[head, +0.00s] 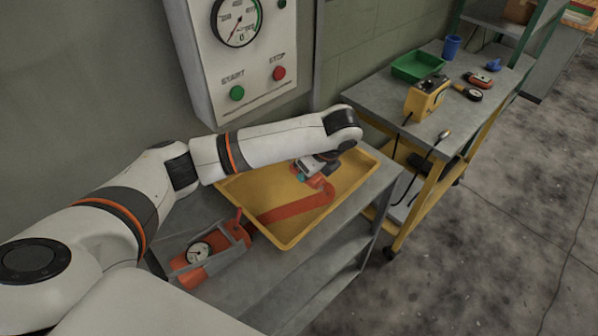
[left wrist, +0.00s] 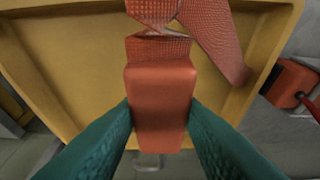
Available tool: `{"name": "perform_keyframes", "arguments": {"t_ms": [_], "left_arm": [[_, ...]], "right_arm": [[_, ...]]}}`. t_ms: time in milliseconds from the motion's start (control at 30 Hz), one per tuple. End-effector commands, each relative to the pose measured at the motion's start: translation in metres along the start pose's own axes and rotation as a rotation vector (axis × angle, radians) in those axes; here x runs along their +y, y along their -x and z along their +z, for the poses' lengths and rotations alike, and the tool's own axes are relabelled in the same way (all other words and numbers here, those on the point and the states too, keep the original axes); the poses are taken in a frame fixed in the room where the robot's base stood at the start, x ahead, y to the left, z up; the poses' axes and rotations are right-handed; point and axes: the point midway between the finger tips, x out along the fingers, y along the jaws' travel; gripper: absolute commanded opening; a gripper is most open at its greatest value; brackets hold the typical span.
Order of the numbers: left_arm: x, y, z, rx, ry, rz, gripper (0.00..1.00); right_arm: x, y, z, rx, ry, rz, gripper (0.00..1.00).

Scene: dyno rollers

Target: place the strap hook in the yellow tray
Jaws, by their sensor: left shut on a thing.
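The yellow tray (head: 352,196) lies on the grey cart shelf beneath my left arm, and its floor fills much of the left wrist view (left wrist: 50,70). My left gripper (head: 303,177) is over the tray. In the left wrist view its teal fingers (left wrist: 160,118) are shut on the red block-shaped end of the strap hook (left wrist: 160,98). The hook's woven red strap (left wrist: 208,35) runs from the block over the tray. In the head view the strap (head: 295,212) trails across the tray's near part. Whether the block touches the tray floor cannot be told.
A red tool with a round dial (head: 198,253) lies on the cart beside the tray. A second table at the right holds a green bin (head: 418,66), a yellow device (head: 427,98) and a blue cup (head: 451,46). A gauge panel (head: 240,70) is on the wall.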

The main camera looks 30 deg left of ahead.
Motion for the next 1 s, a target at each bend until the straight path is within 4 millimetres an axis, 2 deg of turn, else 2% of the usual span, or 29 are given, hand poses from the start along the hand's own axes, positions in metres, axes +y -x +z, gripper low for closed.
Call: {"name": "perform_keyframes", "arguments": {"t_ms": [67, 300, 700, 1000], "left_arm": [[0.001, -0.006, 0.002, -0.001, -0.017, 0.005, 0.07], [0.000, -0.045, 0.018, 0.000, -0.023, 0.005, 0.07], [0.001, -0.088, 0.036, 0.000, -0.021, 0.007, 0.07], [0.001, -0.093, 0.038, 0.000, -0.021, 0.009, 0.07]], "right_arm": [[0.000, 0.002, -0.001, 0.001, 0.000, 0.000, 0.00], [0.000, 0.008, -0.001, 0.003, 0.000, 0.000, 0.00], [0.000, 0.013, -0.001, 0.004, 0.000, 0.000, 0.00], [0.000, 0.013, -0.001, 0.004, 0.000, 0.000, 0.00]]}}
